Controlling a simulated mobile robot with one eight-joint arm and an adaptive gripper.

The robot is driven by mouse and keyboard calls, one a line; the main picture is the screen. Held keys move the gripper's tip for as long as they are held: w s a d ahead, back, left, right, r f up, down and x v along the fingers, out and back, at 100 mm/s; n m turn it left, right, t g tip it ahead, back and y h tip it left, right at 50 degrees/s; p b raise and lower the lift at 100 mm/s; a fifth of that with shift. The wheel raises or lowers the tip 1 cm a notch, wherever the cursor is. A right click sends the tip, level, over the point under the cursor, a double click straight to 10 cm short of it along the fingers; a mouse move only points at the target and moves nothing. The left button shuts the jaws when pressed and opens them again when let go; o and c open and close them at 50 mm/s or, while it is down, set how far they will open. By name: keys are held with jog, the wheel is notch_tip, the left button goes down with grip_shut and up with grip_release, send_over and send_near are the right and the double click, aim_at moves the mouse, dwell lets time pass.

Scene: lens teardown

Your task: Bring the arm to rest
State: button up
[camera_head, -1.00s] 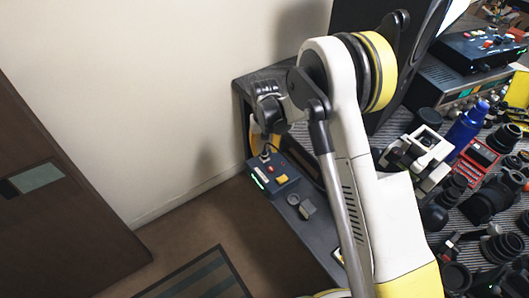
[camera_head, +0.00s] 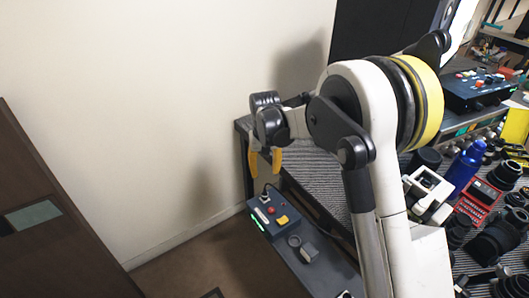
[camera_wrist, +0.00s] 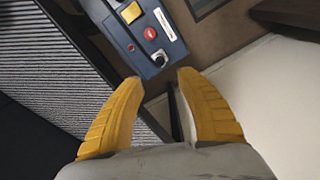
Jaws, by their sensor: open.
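My gripper (camera_head: 265,162) hangs at the end of my folded arm in the head view, its yellow fingers pointing down near the left corner of the workbench. In the wrist view my gripper (camera_wrist: 158,82) shows two yellow fingers spread apart with nothing between them. A dark control box (camera_head: 273,213) with a red button, a yellow button and a black knob lies below and beyond the fingertips, apart from them. It also shows at the top of the wrist view (camera_wrist: 128,38).
The ribbed mat (camera_head: 318,180) on the bench is bare near the gripper. Camera parts, a blue bottle (camera_head: 467,165) and a red box (camera_head: 476,203) crowd the right side. A pale wall (camera_head: 200,90) stands behind, and a brown door (camera_head: 50,225) is at left.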

jog(key=s+d+r+m+t, duration=0.1)
jog(key=s+d+r+t, duration=0.1)
jog(key=s+d+r, duration=0.45)
jog(key=s+d+r+t, duration=0.1)
jog(key=s+d+r, duration=0.2)
jog(key=r, duration=0.6)
jog(key=s+d+t, duration=0.1)
jog(key=s+d, duration=0.2)
jog(key=s, duration=0.3)
jog(key=s+d+r+m+t, duration=0.1)
jog(key=s+d, duration=0.1)
jog(key=s, duration=0.3)
jog(key=s+d+r+t, duration=0.1)
jog(key=s+d+t, duration=0.1)
jog(key=s, duration=0.4)
jog(key=shift+s+d+r, duration=0.2)
jog(key=shift+s+d, duration=0.15)
jog(key=shift+d, duration=0.5)
